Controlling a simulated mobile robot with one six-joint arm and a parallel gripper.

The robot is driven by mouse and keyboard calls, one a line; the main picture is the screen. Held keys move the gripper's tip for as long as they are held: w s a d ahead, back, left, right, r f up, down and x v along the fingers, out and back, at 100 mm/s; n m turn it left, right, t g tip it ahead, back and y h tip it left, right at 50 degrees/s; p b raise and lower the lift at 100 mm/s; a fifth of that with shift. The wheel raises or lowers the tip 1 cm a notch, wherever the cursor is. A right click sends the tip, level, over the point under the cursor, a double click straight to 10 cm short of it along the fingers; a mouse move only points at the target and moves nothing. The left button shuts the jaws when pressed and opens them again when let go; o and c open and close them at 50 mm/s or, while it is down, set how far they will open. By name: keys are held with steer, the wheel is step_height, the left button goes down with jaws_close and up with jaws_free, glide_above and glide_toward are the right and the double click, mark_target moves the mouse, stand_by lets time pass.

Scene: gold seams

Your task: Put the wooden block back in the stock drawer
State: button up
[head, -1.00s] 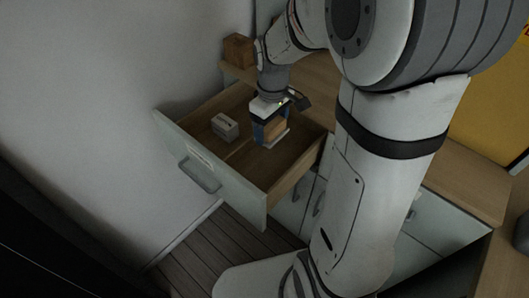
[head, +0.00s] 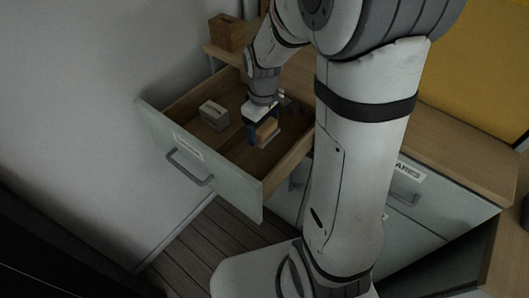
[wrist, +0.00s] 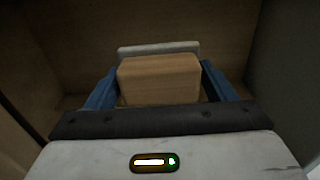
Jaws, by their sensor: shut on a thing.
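The wooden block (head: 268,130) is between the blue fingers of my gripper (head: 262,134), inside the open drawer (head: 196,160). In the wrist view the block (wrist: 160,80) fills the space between the two fingers of my gripper (wrist: 160,88), which is shut on it. A thin pale slab (wrist: 158,48) shows just beyond the block in the wrist view. The drawer's front has a grey handle and a white label too small to read. Whether the block touches the drawer floor cannot be told.
A pale grey box (head: 214,115) lies in the drawer, left of my gripper. A brown box (head: 226,33) stands on the wooden top behind the drawer. Bare drawer floor lies between the pale box and my gripper. The white wall (head: 80,90) is close at the left.

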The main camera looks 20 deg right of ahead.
mark_target(264, 124)
step_height(264, 124, down, 9)
steer(key=shift+r+b, duration=0.1)
steer(key=shift+b, duration=0.55)
steer(key=shift+r, duration=0.1)
steer(key=o, duration=1)
steer(key=shift+c, duration=0.2)
step_height(264, 124, up, 12)
steer(key=shift+s+r+p, duration=0.1)
steer(key=shift+p, duration=0.95)
steer(key=s+r+m+t, duration=0.1)
steer(key=s+r+m, duration=0.2)
steer(key=s, duration=0.3)
steer(key=s+r+m+t, duration=0.1)
steer(key=s+r+m, duration=0.2)
steer(key=s, duration=0.4)
steer(key=shift+s+d+r+m, duration=0.25)
steer(key=shift+r+m, duration=0.1)
steer(key=shift+m, duration=0.25)
